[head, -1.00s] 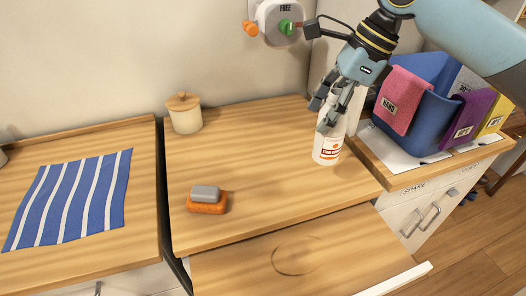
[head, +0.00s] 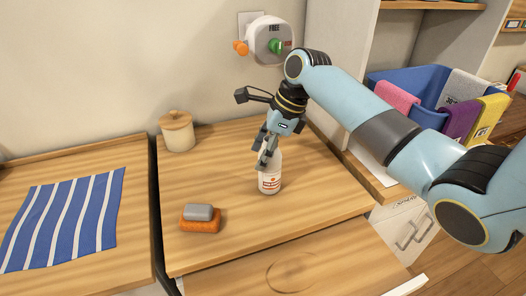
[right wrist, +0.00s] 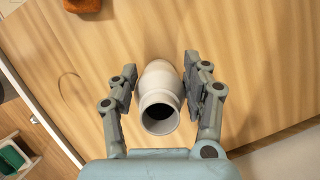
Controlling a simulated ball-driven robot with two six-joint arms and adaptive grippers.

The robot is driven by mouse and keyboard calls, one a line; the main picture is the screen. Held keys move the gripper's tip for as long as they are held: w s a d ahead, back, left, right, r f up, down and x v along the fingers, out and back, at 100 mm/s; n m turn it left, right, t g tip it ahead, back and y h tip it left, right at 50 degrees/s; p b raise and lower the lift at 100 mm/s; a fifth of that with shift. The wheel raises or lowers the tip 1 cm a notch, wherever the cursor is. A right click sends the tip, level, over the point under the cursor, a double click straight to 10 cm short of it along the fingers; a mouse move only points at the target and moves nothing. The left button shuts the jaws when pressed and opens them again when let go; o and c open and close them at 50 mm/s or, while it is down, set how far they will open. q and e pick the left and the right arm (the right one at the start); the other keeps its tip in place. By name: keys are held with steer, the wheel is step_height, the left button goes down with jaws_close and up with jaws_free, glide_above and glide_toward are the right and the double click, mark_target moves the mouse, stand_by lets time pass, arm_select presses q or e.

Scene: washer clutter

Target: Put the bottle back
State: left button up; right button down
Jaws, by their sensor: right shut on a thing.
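The white bottle (head: 269,181) with an orange-red label is upright over the wooden worktop (head: 330,190), right of the soap. Whether its base touches the wood I cannot tell. My right gripper (head: 266,160) is shut on its upper part from above. In the right wrist view, the bottle (right wrist: 159,101) sits between the two fingers of the gripper (right wrist: 160,90), with its open dark mouth towards the camera. My left gripper is not in view.
A grey and orange sponge stack (head: 201,219) lies left of the bottle. A lidded jar (head: 177,133) stands behind. A striped cloth (head: 65,217) lies left. A blue bin (head: 415,92) with cloths is right. A board with a ring mark (head: 330,262) juts out in front.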

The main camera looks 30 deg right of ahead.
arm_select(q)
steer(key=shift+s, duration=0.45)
arm_select(e)
steer(key=shift+f, duration=0.1)
steer(key=c, duration=0.6)
jaws_free()
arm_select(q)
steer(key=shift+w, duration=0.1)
arm_select(e)
steer(key=shift+d+r, duration=0.1)
steer(key=shift+r, duration=0.3)
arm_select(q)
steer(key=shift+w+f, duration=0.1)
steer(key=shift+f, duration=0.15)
arm_select(e)
steer(key=v, duration=1.1)
steer(key=shift+s+r, duration=0.15)
steer(key=shift+s, duration=0.1)
